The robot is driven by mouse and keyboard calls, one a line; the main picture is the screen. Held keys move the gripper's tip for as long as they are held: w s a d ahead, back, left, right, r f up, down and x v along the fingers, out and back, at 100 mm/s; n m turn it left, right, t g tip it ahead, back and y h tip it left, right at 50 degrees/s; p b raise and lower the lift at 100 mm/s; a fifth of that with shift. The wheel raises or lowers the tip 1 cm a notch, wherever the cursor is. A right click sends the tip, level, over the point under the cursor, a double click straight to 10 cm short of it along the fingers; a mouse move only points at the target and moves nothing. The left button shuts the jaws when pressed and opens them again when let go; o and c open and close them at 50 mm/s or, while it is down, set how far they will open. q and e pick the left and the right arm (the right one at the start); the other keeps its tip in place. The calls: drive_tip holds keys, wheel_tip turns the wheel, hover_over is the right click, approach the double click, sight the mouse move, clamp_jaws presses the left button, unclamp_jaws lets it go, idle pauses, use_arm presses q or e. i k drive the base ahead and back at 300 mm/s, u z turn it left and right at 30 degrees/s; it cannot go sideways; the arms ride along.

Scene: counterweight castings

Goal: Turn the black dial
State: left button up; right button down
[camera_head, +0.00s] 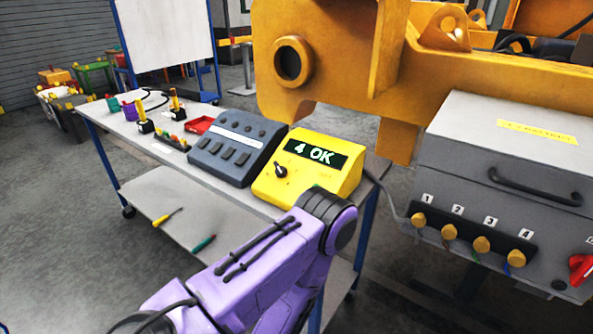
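The black dial (281,171) is a small knob on the left of the sloping face of a yellow box (310,190). The box stands on the right end of a workbench. Its dark display (312,155) reads "4 OK" in pale letters. A purple arm of mine rises from the bottom edge, and its bent joint is in front of the box, nearer to me. The dial is not covered by it. Neither gripper is in view.
A dark grey button box (237,148) stands left of the yellow box. A grey case (505,170) with numbered orange plugs and a red switch (581,268) is at right. Large yellow castings (320,50) rise behind. Screwdrivers lie on the lower shelf (160,190).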

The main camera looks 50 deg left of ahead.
sight(280, 172)
drive_tip(key=z, duration=1)
drive_tip(key=k, duration=1.25)
drive_tip(key=u, duration=1.4)
drive_tip(key=i, duration=0.5)
